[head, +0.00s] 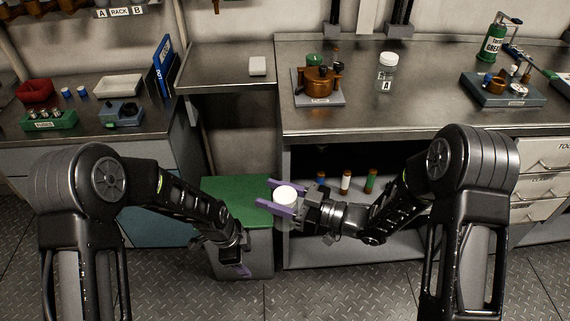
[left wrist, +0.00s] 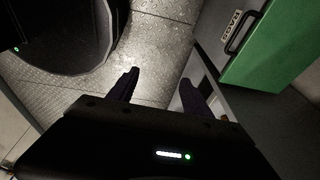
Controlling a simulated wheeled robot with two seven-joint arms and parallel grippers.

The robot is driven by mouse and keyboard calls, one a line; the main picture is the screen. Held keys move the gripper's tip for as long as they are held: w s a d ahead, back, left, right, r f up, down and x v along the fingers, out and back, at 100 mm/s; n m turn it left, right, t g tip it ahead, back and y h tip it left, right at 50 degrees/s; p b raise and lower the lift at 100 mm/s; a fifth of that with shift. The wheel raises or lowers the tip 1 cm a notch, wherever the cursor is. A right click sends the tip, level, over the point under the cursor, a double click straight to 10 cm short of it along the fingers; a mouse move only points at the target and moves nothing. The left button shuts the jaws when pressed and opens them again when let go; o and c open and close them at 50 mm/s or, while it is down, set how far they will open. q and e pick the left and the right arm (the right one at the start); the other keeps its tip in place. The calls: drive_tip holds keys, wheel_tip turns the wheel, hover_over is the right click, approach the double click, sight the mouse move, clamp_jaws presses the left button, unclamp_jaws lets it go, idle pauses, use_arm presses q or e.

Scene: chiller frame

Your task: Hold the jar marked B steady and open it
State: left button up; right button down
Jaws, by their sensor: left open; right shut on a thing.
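A jar with a white lid (head: 284,194) is between the purple fingers of my right gripper (head: 268,194), which is shut on it, above the front of a green-topped grey cabinet. The lid is on the jar; no letter shows on it from here. My left gripper (head: 241,268) hangs low in front of that cabinet, pointing down, apart from the jar. It is open and empty in the left wrist view (left wrist: 160,82), over the floor. Another white-lidded clear jar (head: 386,74), marked A, stands on the right counter.
The green-topped cabinet (head: 226,188) stands between the benches. A copper-coloured device (head: 320,80) sits on a grey plate on the right counter. Several small bottles (head: 345,182) stand on the shelf below. The left bench holds a green rack (head: 50,119) and a white tray (head: 118,86).

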use_arm(q)
drive_tip(key=w+d+r+m+y, duration=0.1)
drive_tip(key=w+r+m, duration=0.7)
drive_tip(key=r+m, duration=0.25)
wheel_tip(320, 180, up, 22)
drive_tip(key=m+y, duration=0.2)
drive_tip(key=m, duration=1)
hover_over(285, 194)
drive_tip(key=shift+s+f+g, duration=0.1)
drive_tip(key=shift+f+g, duration=0.05)
drive_tip(key=shift+g, duration=0.15)
drive_tip(key=shift+f, duration=0.2)
drive_tip(key=shift+f, duration=3.9)
